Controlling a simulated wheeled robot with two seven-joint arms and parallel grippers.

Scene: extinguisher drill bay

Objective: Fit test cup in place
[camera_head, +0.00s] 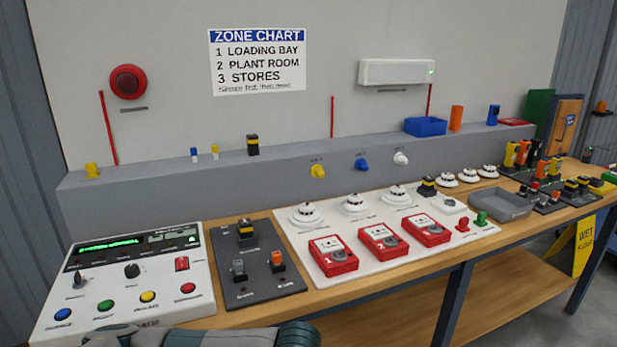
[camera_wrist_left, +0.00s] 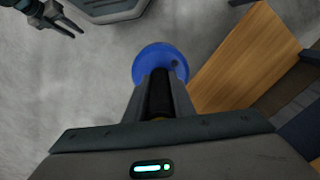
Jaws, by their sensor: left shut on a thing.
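In the left wrist view my left gripper (camera_wrist_left: 158,100) is shut on a black handle, with a round blue cup (camera_wrist_left: 160,60) at its far end. I take this to be the test cup. It hangs over the grey floor, beside the bench edge, and its inside is hidden. In the head view neither the cup nor the left gripper shows. White domed detectors (camera_head: 305,215), (camera_head: 355,205) and (camera_head: 398,195) stand in a row on the white board (camera_head: 285,235). My right gripper (camera_wrist_left: 68,20) is at the top left of the wrist view, apart from the cup; its opening is unclear.
The control panel (camera_head: 130,285) is at the left of the bench, beside a dark switch plate (camera_head: 262,287). Red call points (camera_head: 333,256) sit in front of the detectors. A grey tray (camera_head: 500,205) and more detectors (camera_head: 468,176) are farther right. A yellow wet-floor sign (camera_head: 584,245) stands at right.

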